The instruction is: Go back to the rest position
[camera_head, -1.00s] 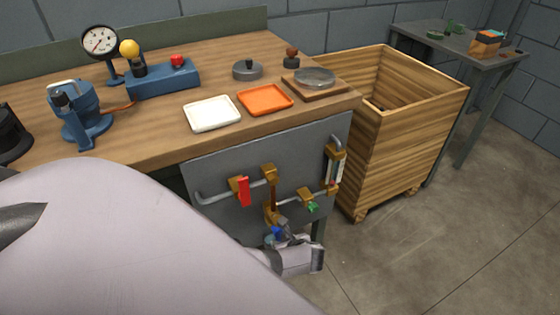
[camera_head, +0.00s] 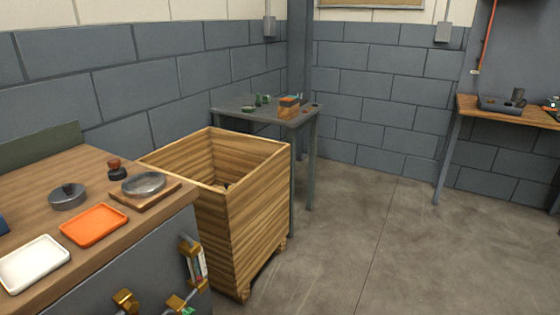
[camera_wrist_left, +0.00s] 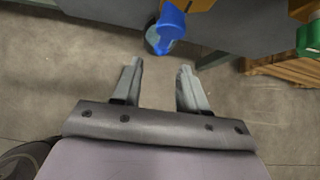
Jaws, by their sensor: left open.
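My left gripper (camera_wrist_left: 158,85) shows in the left wrist view with its two fingers apart and nothing between them. Bare floor lies behind the fingers. A blue part (camera_wrist_left: 170,25), perhaps a valve handle, is beyond the fingertips at the top, apart from them. A green part (camera_wrist_left: 309,36) is at the right edge of that view. In the head view neither gripper shows. The bench's front panel (camera_head: 120,270) has brass fittings, one (camera_head: 125,301) near the bottom edge.
The workbench (camera_head: 98,165) at left holds an orange tray (camera_head: 94,225), a white tray (camera_head: 33,263) and a round metal lid (camera_head: 68,196). A wooden crate (camera_head: 255,210) stands beside it. A grey table (camera_head: 235,106) is behind. Open floor (camera_head: 385,250) lies to the right.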

